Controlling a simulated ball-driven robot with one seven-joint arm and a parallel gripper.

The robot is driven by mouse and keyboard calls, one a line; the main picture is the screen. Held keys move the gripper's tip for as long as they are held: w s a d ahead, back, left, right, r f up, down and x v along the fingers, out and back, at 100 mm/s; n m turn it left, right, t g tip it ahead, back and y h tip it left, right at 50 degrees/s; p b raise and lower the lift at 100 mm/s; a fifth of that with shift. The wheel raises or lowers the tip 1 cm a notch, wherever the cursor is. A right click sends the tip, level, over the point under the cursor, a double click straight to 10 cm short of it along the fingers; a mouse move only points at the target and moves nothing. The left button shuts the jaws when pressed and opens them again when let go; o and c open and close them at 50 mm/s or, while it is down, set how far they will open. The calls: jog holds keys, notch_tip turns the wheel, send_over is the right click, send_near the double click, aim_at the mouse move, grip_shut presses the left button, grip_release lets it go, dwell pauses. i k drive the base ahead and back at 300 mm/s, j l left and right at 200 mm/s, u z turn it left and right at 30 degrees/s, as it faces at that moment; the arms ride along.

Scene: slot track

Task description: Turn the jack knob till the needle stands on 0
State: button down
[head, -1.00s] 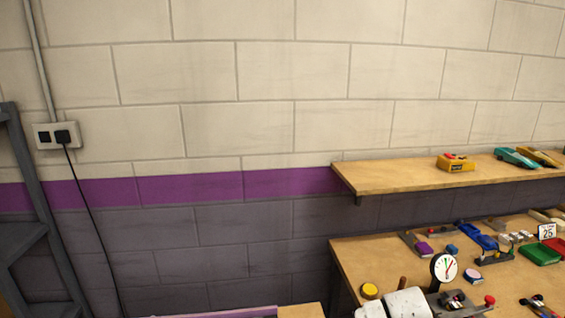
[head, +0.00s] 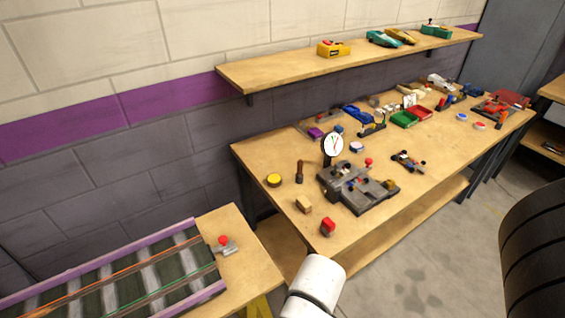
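A round white dial (head: 333,145) with a dark rim stands upright at the back of a grey metal fixture (head: 350,198) on the workbench, in the head view. Thin marks show on its face, but the needle's reading is too small to tell. A small red knob (head: 368,162) shows at the fixture's back right. Another red knob (head: 223,240) sits on a small grey block at the end of the slot track. I cannot tell which is the jack knob. My gripper is not in view; only a white link of my arm shows at the bottom.
The slot track (head: 130,280) with purple borders lies on a lower table at the left. A shelf (head: 280,72) with cars hangs above.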

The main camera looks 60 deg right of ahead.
aim_at(390, 184)
jog(key=k+z, duration=0.1)
jog(key=z, duration=1.45)
